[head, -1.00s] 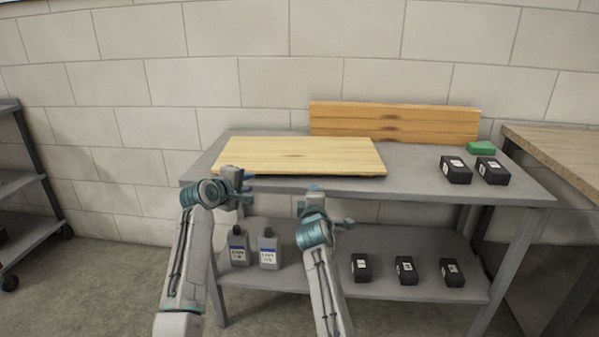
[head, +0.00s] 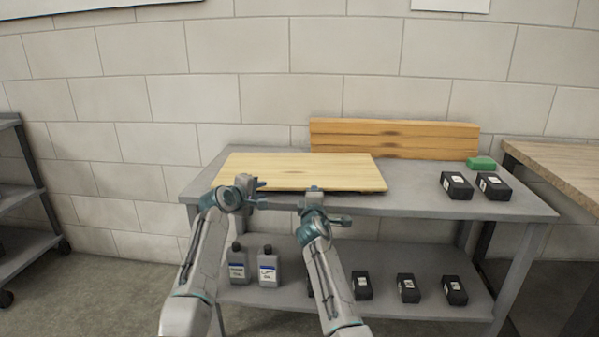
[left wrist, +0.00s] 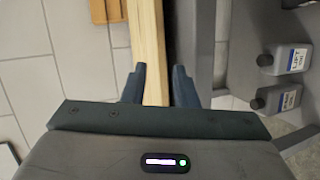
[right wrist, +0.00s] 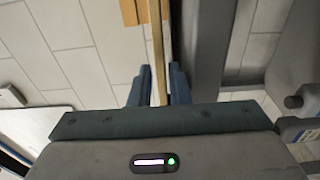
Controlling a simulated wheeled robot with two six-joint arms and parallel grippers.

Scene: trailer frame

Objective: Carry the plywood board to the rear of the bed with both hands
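The pale plywood board (head: 300,170) lies flat on the top of the grey shelf table, its front edge toward me. My left gripper (head: 252,184) is at the front edge, left of its middle. In the left wrist view the board's edge (left wrist: 149,50) lies between the two open fingers (left wrist: 158,85). My right gripper (head: 314,190) is at the same edge, further right. In the right wrist view the thin board edge (right wrist: 156,45) runs between its open fingers (right wrist: 159,85). Neither gripper visibly clamps the board. The trailer bed is not in view.
On the grey table (head: 420,202) stand orange-brown planks (head: 395,138) at the back, a green block (head: 481,163) and black boxes (head: 456,186). Grey bottles (head: 268,267) and more black boxes are on the lower shelf. A wooden bench (head: 560,165) stands at the right.

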